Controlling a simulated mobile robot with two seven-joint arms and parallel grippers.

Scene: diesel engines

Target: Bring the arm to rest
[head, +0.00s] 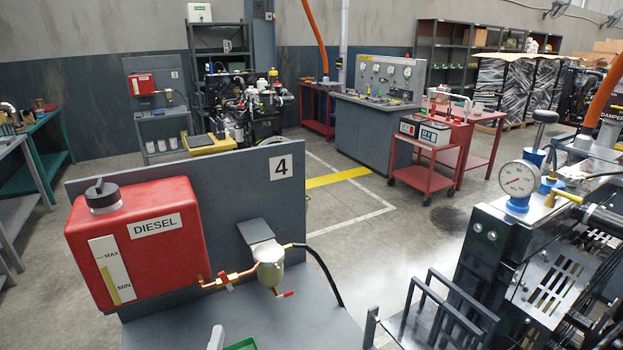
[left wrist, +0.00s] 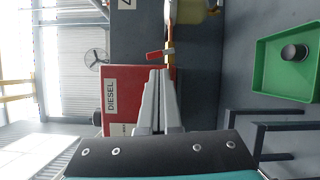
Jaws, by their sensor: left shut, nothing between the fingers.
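My left gripper (head: 216,338) shows only as a pale tip at the bottom edge of the head view, low in front of the grey stand. In the left wrist view, which is turned on its side, its two grey fingers (left wrist: 159,75) are together with nothing between them. Beyond the fingers are the red diesel tank (left wrist: 120,88) and a red valve handle (left wrist: 154,56); I see no contact. Most of the left arm is hidden below the head view. My right gripper is in neither view.
The red tank (head: 140,245) and a filter bowl (head: 270,266) are on the grey stand (head: 330,325). A green tray (left wrist: 265,65) holds a dark round part (left wrist: 294,52). A black engine (head: 540,260) stands at right. The floor (head: 400,240) behind is open.

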